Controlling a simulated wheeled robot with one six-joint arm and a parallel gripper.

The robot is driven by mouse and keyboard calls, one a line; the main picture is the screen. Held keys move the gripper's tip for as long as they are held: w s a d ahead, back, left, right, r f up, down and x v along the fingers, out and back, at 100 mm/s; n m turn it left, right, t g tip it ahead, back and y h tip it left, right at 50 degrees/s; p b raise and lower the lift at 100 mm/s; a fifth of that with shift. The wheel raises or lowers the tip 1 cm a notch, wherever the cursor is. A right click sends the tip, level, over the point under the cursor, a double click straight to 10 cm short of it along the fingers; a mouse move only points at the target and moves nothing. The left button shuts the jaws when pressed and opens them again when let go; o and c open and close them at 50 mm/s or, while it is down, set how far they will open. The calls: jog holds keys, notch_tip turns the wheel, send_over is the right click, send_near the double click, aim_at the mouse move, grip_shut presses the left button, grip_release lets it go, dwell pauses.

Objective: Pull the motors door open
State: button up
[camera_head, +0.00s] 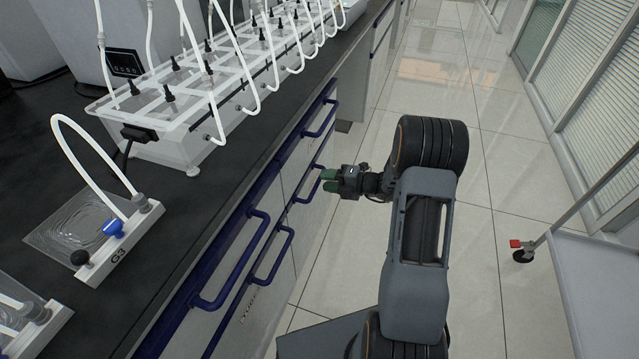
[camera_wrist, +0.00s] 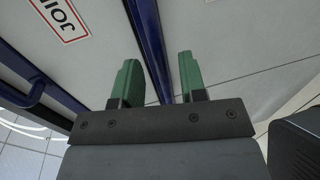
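My gripper (camera_head: 327,180) is beside the front of the lab bench, near a blue bar handle (camera_head: 312,186) on a white front panel. In the wrist view my gripper (camera_wrist: 159,78) has its two green fingers apart. A blue bar (camera_wrist: 150,45) runs between the fingers, with gaps showing on both sides. A white label with a red border (camera_wrist: 62,18) is on the panel at the upper left, cut off by the frame edge. I cannot read a full "motors" label in either view. The panels look shut.
The black bench top (camera_head: 185,215) carries a clear rack with white tubes (camera_head: 215,85) and a small tube holder (camera_head: 118,240). Other blue handles (camera_head: 240,265) line the bench front. A wheeled cart (camera_head: 595,285) stands at the right edge.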

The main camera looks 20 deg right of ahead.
jog(key=shift+b+x, duration=0.35)
jog(key=shift+x, duration=1.2)
grip_shut()
